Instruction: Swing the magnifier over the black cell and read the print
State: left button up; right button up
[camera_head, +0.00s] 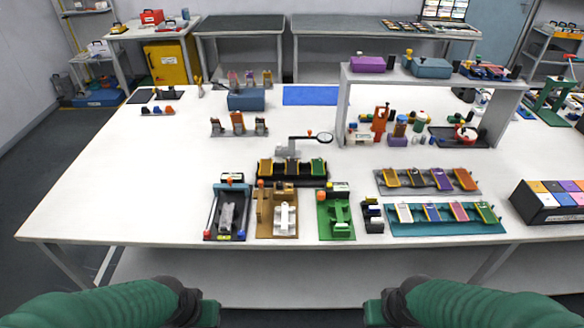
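The magnifier (325,137) is a round dark-rimmed lens at the end of a thin arm, with an orange knob beside it. Its arm reaches right from a grey stand (287,151) near the middle of the white table. The lens hangs behind and above the right end of a black rack (291,181) holding several upright cells, some yellowish. I cannot tell which cell is the black one, and no print is legible. My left gripper (207,309) and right gripper (376,311) are below the table's front edge, away from everything. Their finger gaps are not clear.
Black, tan and green fixtures (336,213) stand along the front edge. Two trays of coloured cells (445,227) lie to the right, beside a black box (540,205). A grey raised shelf (430,83) spans the back right. The table's left side is clear.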

aim_at(324, 137)
jog(key=i+j+z, duration=0.15)
jog(key=i+z, duration=0.3)
jog(key=i+j+z, duration=0.2)
jog(key=z, duration=0.3)
jog(key=i+l+z, duration=0.1)
jog(key=i, duration=0.45)
jog(key=l, duration=0.1)
